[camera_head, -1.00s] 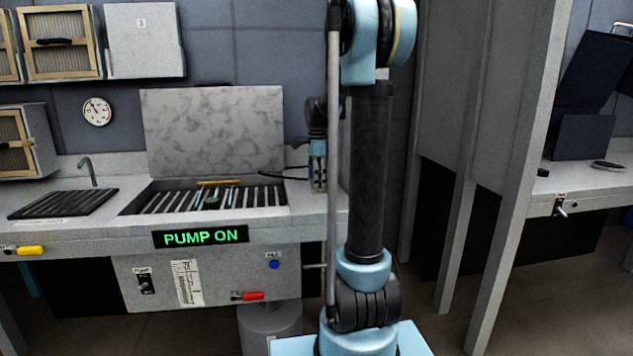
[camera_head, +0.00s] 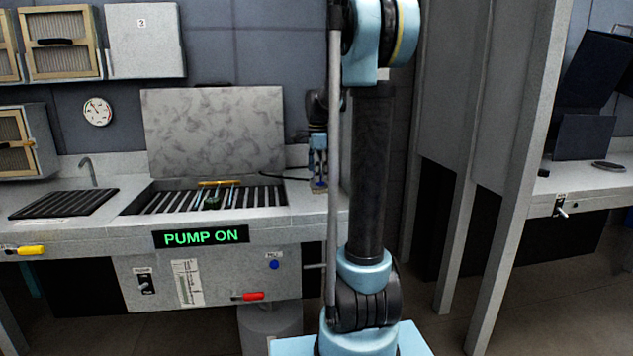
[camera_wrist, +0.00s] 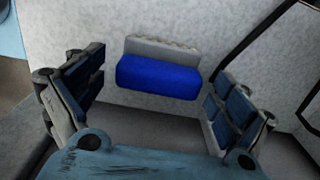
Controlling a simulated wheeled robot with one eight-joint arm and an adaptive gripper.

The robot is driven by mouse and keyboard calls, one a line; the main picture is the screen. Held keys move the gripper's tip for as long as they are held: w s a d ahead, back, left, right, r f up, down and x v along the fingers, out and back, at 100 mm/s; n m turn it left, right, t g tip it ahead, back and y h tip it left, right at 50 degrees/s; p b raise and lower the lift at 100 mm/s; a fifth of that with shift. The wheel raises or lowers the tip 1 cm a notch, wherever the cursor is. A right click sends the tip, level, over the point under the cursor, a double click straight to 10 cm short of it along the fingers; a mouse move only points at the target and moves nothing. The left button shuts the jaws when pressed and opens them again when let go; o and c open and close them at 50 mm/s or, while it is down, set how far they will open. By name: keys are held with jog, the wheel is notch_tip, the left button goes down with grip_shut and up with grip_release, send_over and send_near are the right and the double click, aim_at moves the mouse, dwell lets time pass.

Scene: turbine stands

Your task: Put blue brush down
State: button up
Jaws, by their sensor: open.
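The blue brush (camera_wrist: 158,77), a blue block with a pale bristle strip along one side, lies on the light speckled counter in the wrist view. My gripper (camera_wrist: 155,100) is open, with one finger pad on each side of the brush and a clear gap to both. In the head view my gripper (camera_head: 319,186) is low over the counter at the right of the sink, partly hidden behind my arm.
The counter (camera_head: 307,205) has a slatted basin (camera_head: 265,196) with a raised lid (camera_head: 213,132) left of my gripper. Small tools lie on the slats. A "PUMP ON" sign (camera_head: 200,237) is on the front. A black cable (camera_head: 285,178) runs near my gripper.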

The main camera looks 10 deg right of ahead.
notch_tip(320, 180, up, 10)
jog(key=shift+s+f, duration=0.1)
jog(key=s+f+n+t, duration=0.1)
jog(key=s+f+n, duration=0.4)
jog(key=s, duration=0.5)
jog(key=s+f+n, duration=0.4)
jog(key=s, duration=0.6)
jog(key=s+f+n+t, duration=0.1)
jog(key=s+f+n, duration=0.8)
jog(key=s+f, duration=0.5)
notch_tip(320, 180, down, 2)
jog(key=shift+s+f, duration=0.1)
jog(key=shift+s, duration=0.2)
jog(key=shift+w+f, duration=0.2)
jog(key=shift+w, duration=0.2)
jog(key=shift+o, duration=0.5)
